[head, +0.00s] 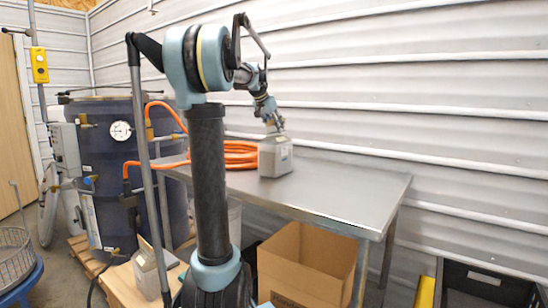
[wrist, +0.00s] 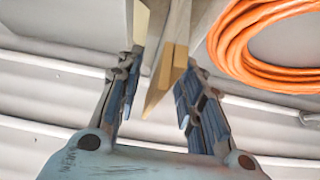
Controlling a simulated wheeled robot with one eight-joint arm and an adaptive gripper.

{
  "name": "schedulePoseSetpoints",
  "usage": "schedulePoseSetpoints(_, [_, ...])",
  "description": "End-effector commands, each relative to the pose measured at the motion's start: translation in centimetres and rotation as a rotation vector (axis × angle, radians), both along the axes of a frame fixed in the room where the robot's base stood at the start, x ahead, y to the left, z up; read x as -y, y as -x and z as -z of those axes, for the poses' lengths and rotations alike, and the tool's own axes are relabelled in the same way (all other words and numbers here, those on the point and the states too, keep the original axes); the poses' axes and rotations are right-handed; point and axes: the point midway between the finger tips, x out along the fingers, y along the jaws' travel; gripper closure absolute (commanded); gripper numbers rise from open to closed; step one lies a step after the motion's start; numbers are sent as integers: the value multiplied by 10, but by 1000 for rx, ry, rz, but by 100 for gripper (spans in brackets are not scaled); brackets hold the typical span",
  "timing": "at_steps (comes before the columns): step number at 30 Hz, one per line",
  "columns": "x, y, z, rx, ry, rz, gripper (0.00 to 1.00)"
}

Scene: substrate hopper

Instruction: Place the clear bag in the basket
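A grey, cloudy bag with a pale label (head: 275,158) stands upright on the metal table, near its back left; I take it as the clear bag. My gripper (head: 272,124) is right above its top. In the wrist view my gripper (wrist: 156,95) has its fingers apart, with a tan, pointed strip (wrist: 166,80) between them, seemingly the bag's top edge. I cannot tell whether the fingers touch it. A wire basket (head: 14,262) shows at the far left edge, in a blue round holder.
A coiled orange hose (head: 235,154) lies on the table (head: 350,192) beside the bag; the table's right side is clear. A similar grey bag (head: 152,272) stands low at left. An open cardboard box (head: 305,270) is under the table. A dark tank (head: 110,160) stands left.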

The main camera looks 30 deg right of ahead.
Motion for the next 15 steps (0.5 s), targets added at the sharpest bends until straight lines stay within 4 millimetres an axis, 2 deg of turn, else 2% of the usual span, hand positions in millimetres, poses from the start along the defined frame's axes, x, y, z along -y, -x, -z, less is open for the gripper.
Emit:
schedulePoseSetpoints(8, [3,-1,5,-1,0,-1,65])
schedulePoseSetpoints(13, [3,-1,5,-1,0,-1,100])
schedulePoseSetpoints(15, [3,-2,5,-1,0,-1,100])
